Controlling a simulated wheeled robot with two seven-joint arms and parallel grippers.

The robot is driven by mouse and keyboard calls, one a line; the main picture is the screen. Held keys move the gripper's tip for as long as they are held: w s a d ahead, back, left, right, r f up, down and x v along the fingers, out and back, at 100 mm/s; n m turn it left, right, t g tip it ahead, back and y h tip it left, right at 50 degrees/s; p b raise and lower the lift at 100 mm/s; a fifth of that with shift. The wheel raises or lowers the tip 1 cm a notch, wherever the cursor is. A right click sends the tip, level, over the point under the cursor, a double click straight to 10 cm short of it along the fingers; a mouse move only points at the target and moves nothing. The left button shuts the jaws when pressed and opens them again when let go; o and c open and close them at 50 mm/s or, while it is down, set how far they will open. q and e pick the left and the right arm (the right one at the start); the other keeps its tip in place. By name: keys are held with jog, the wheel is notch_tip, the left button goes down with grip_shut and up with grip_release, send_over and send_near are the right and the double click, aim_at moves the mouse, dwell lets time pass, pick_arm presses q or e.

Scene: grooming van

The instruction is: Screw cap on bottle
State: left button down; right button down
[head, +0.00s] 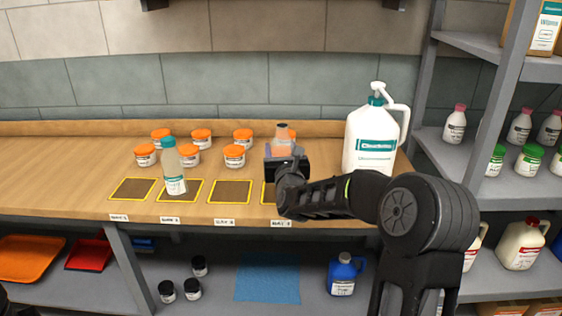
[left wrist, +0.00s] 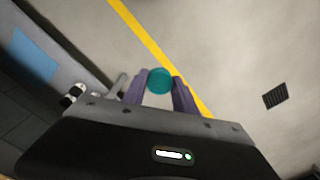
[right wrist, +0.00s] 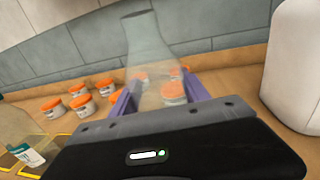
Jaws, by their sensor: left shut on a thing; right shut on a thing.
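My right gripper (head: 284,158) is shut on a clear bottle (head: 282,136) at the counter. In the right wrist view the bottle (right wrist: 146,45) stands between the purple fingers (right wrist: 157,88), its narrow neck bare of any cap. My left gripper (left wrist: 160,88) is shut on a round teal cap (left wrist: 160,80), held above the floor and away from the bottle. The left gripper's fingers do not show in the head view. A second clear bottle (head: 173,172) with a teal cap and white label stands upright on a yellow-outlined mat, left of the held bottle.
Several orange-lidded jars (head: 234,156) stand behind the mats on the wooden counter (head: 75,165). A large white pump jug (head: 372,140) stands close to the right of the held bottle. A grey shelf (head: 480,190) with more bottles is at the right. An empty mat (head: 231,191) lies between the bottles.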

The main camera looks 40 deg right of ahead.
pick_arm(q)
jog(key=shift+r, duration=0.15)
pick_arm(e)
notch_tip(320, 180, down, 4)
jog(key=shift+r, duration=0.15)
pick_arm(q)
jog(key=shift+f, duration=0.2)
jog(key=shift+r, duration=0.1)
pick_arm(e)
jog(key=c, duration=0.5)
grip_release()
pick_arm(q)
jog(key=shift+r, duration=0.1)
jog(key=shift+f, duration=0.2)
pick_arm(e)
jog(key=shift+s+a, duration=0.25)
jog(key=shift+s, duration=0.25)
pick_arm(q)
jog(key=shift+f+b, duration=0.85)
jog(key=shift+b, duration=0.05)
pick_arm(e)
jog(key=v, duration=1.1)
